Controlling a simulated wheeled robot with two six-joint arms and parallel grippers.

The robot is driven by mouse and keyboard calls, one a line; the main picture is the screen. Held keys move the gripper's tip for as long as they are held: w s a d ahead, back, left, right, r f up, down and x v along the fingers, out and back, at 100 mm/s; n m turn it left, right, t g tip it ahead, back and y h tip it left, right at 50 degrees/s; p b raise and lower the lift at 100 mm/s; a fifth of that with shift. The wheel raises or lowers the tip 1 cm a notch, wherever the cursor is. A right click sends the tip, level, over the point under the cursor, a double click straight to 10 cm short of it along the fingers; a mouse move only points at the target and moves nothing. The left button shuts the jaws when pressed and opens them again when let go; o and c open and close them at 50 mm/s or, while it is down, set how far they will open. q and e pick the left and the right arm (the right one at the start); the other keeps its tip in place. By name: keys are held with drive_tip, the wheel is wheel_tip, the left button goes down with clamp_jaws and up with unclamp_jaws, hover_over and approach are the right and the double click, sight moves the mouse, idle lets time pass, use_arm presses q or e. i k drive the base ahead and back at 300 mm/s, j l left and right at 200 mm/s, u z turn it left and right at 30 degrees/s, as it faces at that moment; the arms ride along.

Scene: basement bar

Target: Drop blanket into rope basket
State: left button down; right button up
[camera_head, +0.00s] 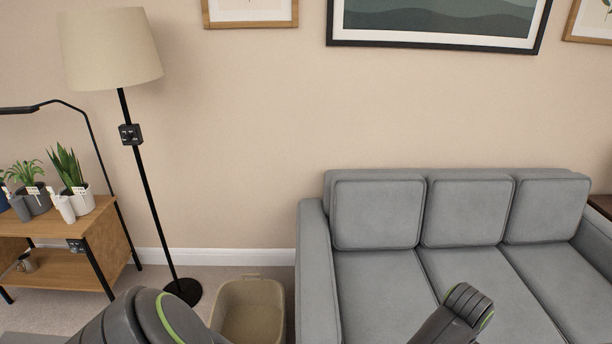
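A beige basket (250,290) stands on the floor between the floor lamp and the left end of the sofa. Its opening faces up, and the part of the inside that shows looks empty. My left arm covers part of its near left side. No blanket can be made out in the view. A part of my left arm shows at the bottom left and a part of my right arm at the bottom right, in front of the sofa. Neither gripper's fingers are in view.
A grey sofa (425,262) fills the right side. A floor lamp (148,190) stands left of the basket. A wooden shelf (112,235) with potted plants (72,178) is at the far left. Carpet shows between shelf and lamp.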

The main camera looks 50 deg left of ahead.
sight(249, 311)
drive_tip(key=u, duration=2.45)
drive_tip(key=l+u, duration=0.25)
drive_tip(key=l, duration=0.45)
drive_tip(key=l+u, duration=0.3)
drive_tip(key=l, duration=0.35)
drive_tip(key=k, duration=0.05)
